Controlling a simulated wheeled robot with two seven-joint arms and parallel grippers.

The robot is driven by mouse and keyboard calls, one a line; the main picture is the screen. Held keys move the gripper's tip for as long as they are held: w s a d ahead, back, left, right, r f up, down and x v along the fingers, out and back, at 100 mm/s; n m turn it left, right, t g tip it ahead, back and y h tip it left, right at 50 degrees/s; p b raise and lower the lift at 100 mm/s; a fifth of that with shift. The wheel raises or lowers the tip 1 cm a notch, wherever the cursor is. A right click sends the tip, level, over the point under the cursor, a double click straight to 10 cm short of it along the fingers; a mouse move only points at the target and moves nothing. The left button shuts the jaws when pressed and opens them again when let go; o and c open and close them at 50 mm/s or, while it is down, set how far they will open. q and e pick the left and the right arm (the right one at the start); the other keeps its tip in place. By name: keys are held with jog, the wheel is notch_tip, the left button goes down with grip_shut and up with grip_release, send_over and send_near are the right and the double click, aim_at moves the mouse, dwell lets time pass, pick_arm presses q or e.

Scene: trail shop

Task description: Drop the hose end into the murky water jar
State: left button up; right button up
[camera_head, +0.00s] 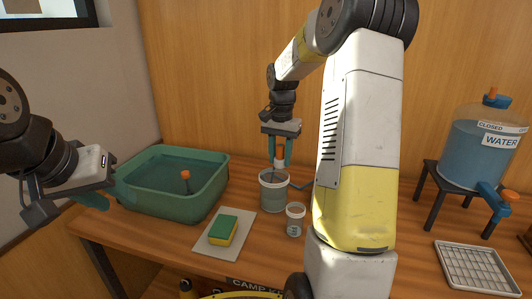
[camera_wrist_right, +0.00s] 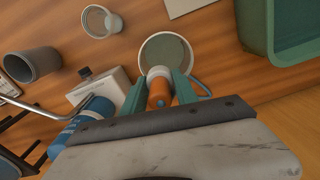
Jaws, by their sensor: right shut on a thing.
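The murky water jar (camera_head: 273,194) stands on the wooden counter, clear-walled with grey-green water. It also shows from above in the right wrist view (camera_wrist_right: 167,50). My right gripper (camera_head: 280,160) points down over the jar, its teal fingers shut on the orange hose end (camera_wrist_right: 159,92) with its pale tip downward. The tip is at about the jar's rim; I cannot tell whether it is inside. A thin blue-grey hose (camera_wrist_right: 201,84) shows beside the fingers. My left gripper (camera_head: 92,200) is at the far left by the green basin; its finger gap is not clear.
The green basin (camera_head: 150,205) holds water and an orange-topped item (camera_head: 185,175). A small labelled cup (camera_head: 295,221) stands close to the jar. A water dispenser (camera_head: 475,150) and a white rack (camera_head: 474,266) are at the right.

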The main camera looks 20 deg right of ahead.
aim_at(280, 145)
jog(key=o, duration=1.3)
jog(key=shift+c, duration=0.2)
notch_tip(280, 145, up, 7)
jog(key=shift+r, duration=0.45)
jog(key=shift+s+r, duration=0.1)
jog(key=s+a+r+n+t, duration=0.2)
jog(key=s+a+r, duration=0.1)
jog(key=s, duration=0.3)
jog(key=s+a+r+n+t, duration=0.1)
jog(key=s+a+r+n, duration=0.15)
jog(key=s, duration=0.35)
jog(key=s+a+f+n+t+y, duration=0.1)
jog(key=s+a+n, duration=0.1)
jog(key=s, duration=0.4)
jog(key=s+a+f+n+t+y, duration=0.1)
jog(key=s+a+f+n+t, duration=0.1)
jog(key=s, duration=0.4)
jog(key=shift+a, duration=0.75)
